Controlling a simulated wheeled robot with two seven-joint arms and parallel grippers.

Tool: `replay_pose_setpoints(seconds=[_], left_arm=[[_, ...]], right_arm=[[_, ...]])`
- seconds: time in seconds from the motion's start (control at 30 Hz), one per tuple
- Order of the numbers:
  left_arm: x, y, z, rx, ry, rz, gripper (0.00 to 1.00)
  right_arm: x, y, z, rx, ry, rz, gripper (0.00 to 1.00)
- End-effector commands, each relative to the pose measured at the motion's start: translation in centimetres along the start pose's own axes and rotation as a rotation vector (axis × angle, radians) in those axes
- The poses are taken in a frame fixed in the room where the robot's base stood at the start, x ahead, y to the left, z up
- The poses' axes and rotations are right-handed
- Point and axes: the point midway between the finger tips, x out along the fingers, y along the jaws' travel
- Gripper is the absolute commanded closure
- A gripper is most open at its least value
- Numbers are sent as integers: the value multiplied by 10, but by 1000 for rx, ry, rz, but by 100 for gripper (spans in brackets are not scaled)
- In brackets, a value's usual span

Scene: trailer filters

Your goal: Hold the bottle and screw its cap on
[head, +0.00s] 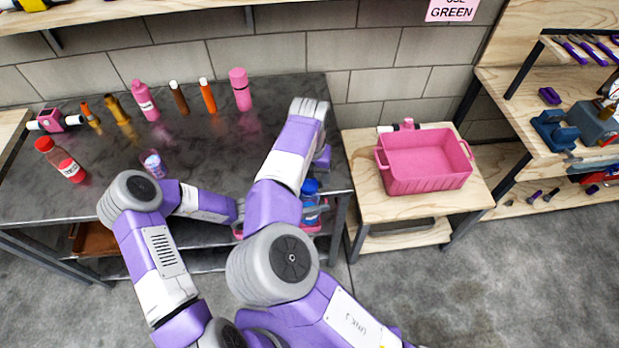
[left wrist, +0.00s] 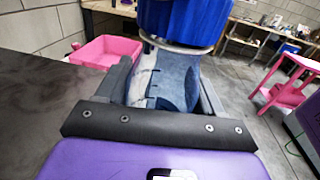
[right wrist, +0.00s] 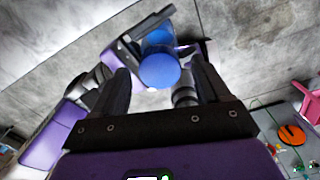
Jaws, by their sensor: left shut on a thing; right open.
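A blue bottle (head: 312,208) with a blue cap (head: 310,186) is upright near the front right edge of the dark bench, partly behind my right arm. In the left wrist view my left gripper (left wrist: 165,70) is shut on the translucent blue bottle body (left wrist: 175,88), with the large ribbed cap (left wrist: 185,18) above it. In the right wrist view my right gripper (right wrist: 158,66) is open, looking down on the round cap top (right wrist: 160,69), which appears between its fingers. The cap sits over the bottle mouth; I cannot tell how tightly. My right arm hides the left gripper in the head view.
Pink, orange and brown bottles (head: 240,90) stand along the back of the dark bench (head: 210,150). A pink crate (head: 425,175) is on the wooden table at right. The bench middle is clear.

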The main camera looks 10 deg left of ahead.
Motion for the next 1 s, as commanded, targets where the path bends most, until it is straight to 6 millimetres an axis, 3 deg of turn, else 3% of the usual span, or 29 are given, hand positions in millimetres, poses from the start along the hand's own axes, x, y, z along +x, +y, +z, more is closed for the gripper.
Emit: replay_pose_setpoints(seconds=[0.3, 0.7, 0.87, 1.0], left_arm=[[0, -1, 0, 1, -1, -2, 100], [0, -1, 0, 1, -1, -2, 100], [0, -1, 0, 1, -1, -2, 100], [0, -1, 0, 1, -1, -2, 100]], right_arm=[[-36, 0, 0, -1, -3, -1, 24], [-37, 1, 0, -28, -1, 0, 29], [-38, 1, 0, -196, -1, 2, 29], [-40, 0, 0, -456, 1, 0, 29]])
